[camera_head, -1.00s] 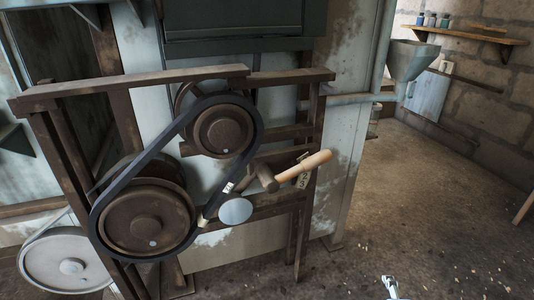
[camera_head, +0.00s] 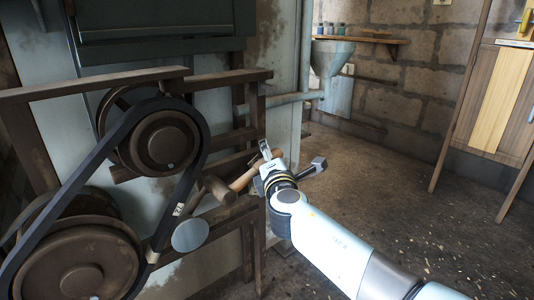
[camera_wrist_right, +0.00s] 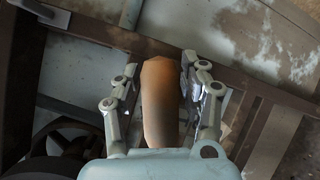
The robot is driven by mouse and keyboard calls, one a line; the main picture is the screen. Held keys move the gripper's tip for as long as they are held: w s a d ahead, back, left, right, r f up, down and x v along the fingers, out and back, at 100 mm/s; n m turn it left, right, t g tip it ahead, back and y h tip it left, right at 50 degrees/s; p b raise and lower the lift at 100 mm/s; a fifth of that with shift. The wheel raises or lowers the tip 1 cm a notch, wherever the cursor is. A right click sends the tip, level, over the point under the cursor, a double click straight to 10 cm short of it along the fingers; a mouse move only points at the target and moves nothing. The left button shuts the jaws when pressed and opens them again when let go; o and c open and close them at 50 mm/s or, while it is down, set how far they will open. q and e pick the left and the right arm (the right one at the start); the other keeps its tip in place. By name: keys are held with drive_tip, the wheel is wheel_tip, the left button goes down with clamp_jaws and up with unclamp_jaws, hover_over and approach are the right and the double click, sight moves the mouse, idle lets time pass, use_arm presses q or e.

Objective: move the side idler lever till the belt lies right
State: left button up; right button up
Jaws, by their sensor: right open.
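The black belt (camera_head: 93,158) runs around an upper rusty pulley (camera_head: 163,143) and a larger lower pulley (camera_head: 75,265). A pale round idler disc (camera_head: 190,234) sits at the right of the belt's right run, close to it. My right gripper (camera_head: 268,150) is at the handle's outer end. In the right wrist view, the handle (camera_wrist_right: 158,100) lies between the two open fingers (camera_wrist_right: 160,70); contact cannot be told. My left gripper is out of view.
A brown metal frame (camera_head: 222,77) surrounds the pulleys, with a post (camera_head: 255,120) close behind my right gripper. A grey funnel (camera_head: 330,58) and a wooden shelf (camera_head: 375,40) are behind. The floor (camera_head: 390,190) to the right is open.

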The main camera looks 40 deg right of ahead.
drive_tip(key=shift+x, duration=0.95)
drive_tip(key=shift+c, duration=0.4)
clamp_jaws()
